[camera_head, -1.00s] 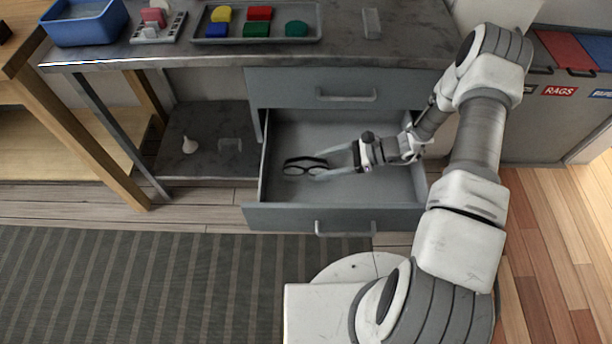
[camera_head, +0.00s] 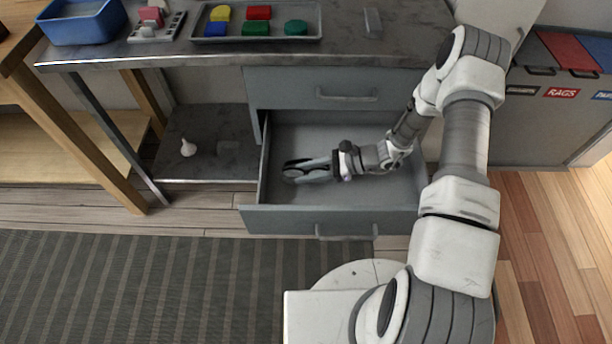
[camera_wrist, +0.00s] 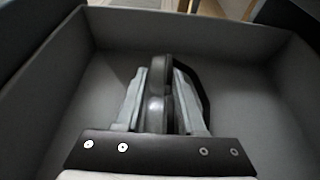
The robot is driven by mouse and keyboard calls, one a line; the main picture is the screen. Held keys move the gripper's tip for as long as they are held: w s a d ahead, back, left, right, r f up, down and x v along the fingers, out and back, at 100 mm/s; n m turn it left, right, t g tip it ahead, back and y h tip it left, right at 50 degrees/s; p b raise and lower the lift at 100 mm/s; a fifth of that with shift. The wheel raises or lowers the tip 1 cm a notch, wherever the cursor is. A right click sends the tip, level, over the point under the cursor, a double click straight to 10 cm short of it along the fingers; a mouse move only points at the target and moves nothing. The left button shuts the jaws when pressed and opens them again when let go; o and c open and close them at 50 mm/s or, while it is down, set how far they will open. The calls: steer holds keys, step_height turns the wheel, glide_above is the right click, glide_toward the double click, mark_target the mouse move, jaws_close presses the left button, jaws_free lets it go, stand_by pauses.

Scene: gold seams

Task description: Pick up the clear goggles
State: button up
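The goggles (camera_wrist: 158,90), with a dark frame, lie inside the open drawer. In the head view they show at the drawer's left part (camera_head: 291,165), partly covered by my gripper. My gripper (camera_head: 308,170) reaches into the drawer from the right, low over its floor. In the wrist view its two pale fingers (camera_wrist: 160,85) stand apart, one on each side of part of the goggles. A dark strip of the frame runs outside the right finger. Whether the fingers touch the goggles is hard to tell.
The open drawer (camera_head: 390,190) has walls around my gripper, with bare floor at its right. A closed drawer sits above it. The worktop (camera_head: 345,50) carries a blue bin (camera_head: 82,28) and a tray (camera_head: 310,35) of coloured blocks.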

jaws_close()
steer(key=shift+r, duration=0.15)
